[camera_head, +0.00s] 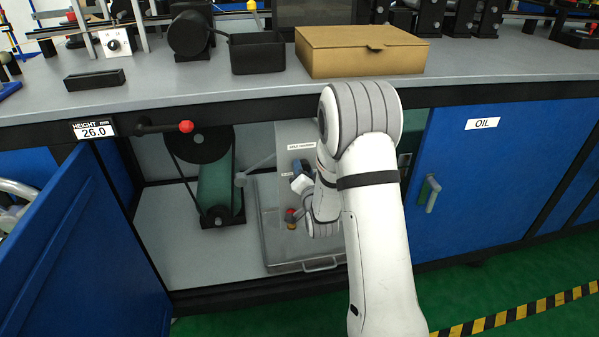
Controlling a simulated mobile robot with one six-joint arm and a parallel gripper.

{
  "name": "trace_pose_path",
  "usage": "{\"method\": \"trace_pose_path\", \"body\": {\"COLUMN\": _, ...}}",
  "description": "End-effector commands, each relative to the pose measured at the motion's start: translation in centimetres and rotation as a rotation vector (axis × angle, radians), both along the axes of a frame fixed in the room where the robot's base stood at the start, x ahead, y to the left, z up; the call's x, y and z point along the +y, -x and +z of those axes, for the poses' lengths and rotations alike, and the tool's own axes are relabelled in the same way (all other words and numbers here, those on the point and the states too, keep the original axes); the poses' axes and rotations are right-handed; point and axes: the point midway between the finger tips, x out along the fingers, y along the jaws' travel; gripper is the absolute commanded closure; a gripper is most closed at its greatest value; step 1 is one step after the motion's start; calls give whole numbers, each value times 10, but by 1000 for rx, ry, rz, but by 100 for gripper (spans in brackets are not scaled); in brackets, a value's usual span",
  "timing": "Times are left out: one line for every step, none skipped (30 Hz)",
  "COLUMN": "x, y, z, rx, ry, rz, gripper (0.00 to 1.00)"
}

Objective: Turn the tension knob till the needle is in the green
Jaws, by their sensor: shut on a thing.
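A grey box with a sloped panel (272,222) stands inside the open cabinet bay and carries small white labels. My gripper (301,182) is at this panel, partly behind my white wrist. It is shut at the panel, seemingly on the tension knob, but my arm hides the knob and most of the fingers. A small red part (290,213) with a yellow part (291,226) shows just below the gripper. I can make out no needle or green zone.
A green roll (217,188) with a black wheel stands left of the box. A red-tipped lever (186,127) sticks out under the worktop edge. The blue door (75,250) hangs open at left; the OIL door (490,180) is shut. A cardboard box (360,50) lies on the worktop.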

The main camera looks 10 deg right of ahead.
Motion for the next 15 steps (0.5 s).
{"method": "trace_pose_path", "body": {"x": 2, "y": 0, "z": -2, "rx": 5, "ry": 1, "rz": 5, "gripper": 84}}
{"method": "trace_pose_path", "body": {"x": 2, "y": 0, "z": -2, "rx": 5, "ry": 1, "rz": 5, "gripper": 84}}
{"method": "trace_pose_path", "body": {"x": 2, "y": 0, "z": -2, "rx": 5, "ry": 1, "rz": 5, "gripper": 84}}
{"method": "trace_pose_path", "body": {"x": 2, "y": 0, "z": -2, "rx": 5, "ry": 1, "rz": 5, "gripper": 84}}
{"method": "trace_pose_path", "body": {"x": 2, "y": 0, "z": -2, "rx": 5, "ry": 1, "rz": 5, "gripper": 84}}
{"method": "trace_pose_path", "body": {"x": 2, "y": 0, "z": -2, "rx": 5, "ry": 1, "rz": 5, "gripper": 58}}
{"method": "trace_pose_path", "body": {"x": 2, "y": 0, "z": -2, "rx": 4, "ry": 1, "rz": 4, "gripper": 56}}
{"method": "trace_pose_path", "body": {"x": 2, "y": 0, "z": -2, "rx": 4, "ry": 1, "rz": 4, "gripper": 53}}
{"method": "trace_pose_path", "body": {"x": 1, "y": 0, "z": -2, "rx": 4, "ry": 1, "rz": 3, "gripper": 50}}
{"method": "trace_pose_path", "body": {"x": 1, "y": 0, "z": -1, "rx": 4, "ry": 1, "rz": 3, "gripper": 48}}
{"method": "trace_pose_path", "body": {"x": 1, "y": 0, "z": -1, "rx": 3, "ry": 1, "rz": 3, "gripper": 45}}
{"method": "trace_pose_path", "body": {"x": 1, "y": 0, "z": -1, "rx": 3, "ry": 1, "rz": 3, "gripper": 42}}
{"method": "trace_pose_path", "body": {"x": 1, "y": 0, "z": -1, "rx": 2, "ry": 1, "rz": 2, "gripper": 40}}
{"method": "trace_pose_path", "body": {"x": 1, "y": 0, "z": -1, "rx": 2, "ry": 1, "rz": 2, "gripper": 39}}
{"method": "trace_pose_path", "body": {"x": 1, "y": 0, "z": -1, "rx": 1, "ry": 1, "rz": 1, "gripper": 39}}
